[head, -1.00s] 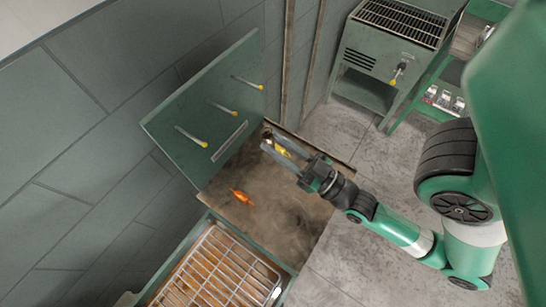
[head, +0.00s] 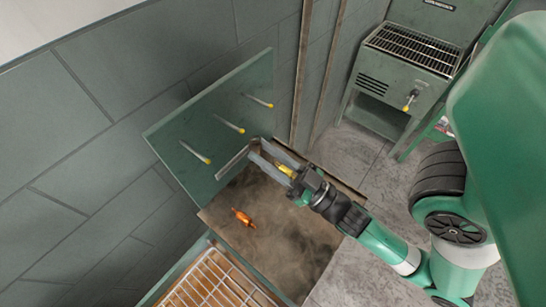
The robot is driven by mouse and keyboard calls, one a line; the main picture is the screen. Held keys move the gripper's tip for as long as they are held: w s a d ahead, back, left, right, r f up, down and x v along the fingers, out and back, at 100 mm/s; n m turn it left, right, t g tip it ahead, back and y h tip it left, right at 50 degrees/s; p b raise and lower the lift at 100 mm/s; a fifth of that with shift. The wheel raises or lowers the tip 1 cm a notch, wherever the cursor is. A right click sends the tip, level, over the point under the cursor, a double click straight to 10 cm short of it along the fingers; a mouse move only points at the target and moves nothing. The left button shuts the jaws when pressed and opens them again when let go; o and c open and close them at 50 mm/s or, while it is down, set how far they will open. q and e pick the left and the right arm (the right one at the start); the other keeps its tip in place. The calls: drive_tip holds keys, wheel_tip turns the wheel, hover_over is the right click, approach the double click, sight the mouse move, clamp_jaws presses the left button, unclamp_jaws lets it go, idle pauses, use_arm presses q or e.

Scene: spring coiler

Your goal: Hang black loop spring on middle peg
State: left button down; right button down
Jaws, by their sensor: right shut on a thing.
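A green board (head: 225,90) stands upright at the back of the bench and carries a slanting row of three yellow-tipped pegs. The middle peg (head: 228,124) is bare. My right gripper (head: 263,156) is low in front of the board, right of and below the middle peg. It is shut on the black loop spring, whose yellow part (head: 284,170) shows between the fingers; its dark loop is not clear. My left gripper is not in view.
An orange spring (head: 242,217) lies on the brown bench top (head: 270,240). A wire rack (head: 215,285) in a green tray is at the bottom. A green grated cabinet (head: 405,70) stands at the back right. The other pegs (head: 194,152) (head: 258,101) are bare.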

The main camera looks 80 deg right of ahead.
drive_tip(key=w+d+f+p, duration=0.1)
drive_tip(key=w+d+p, duration=0.1)
drive_tip(key=w, duration=0.4)
drive_tip(key=shift+d+p, duration=0.3)
drive_tip(key=shift+d, duration=0.45)
idle(0.3)
drive_tip(key=c, duration=0.5)
unclamp_jaws()
drive_tip(key=shift+c, duration=0.2)
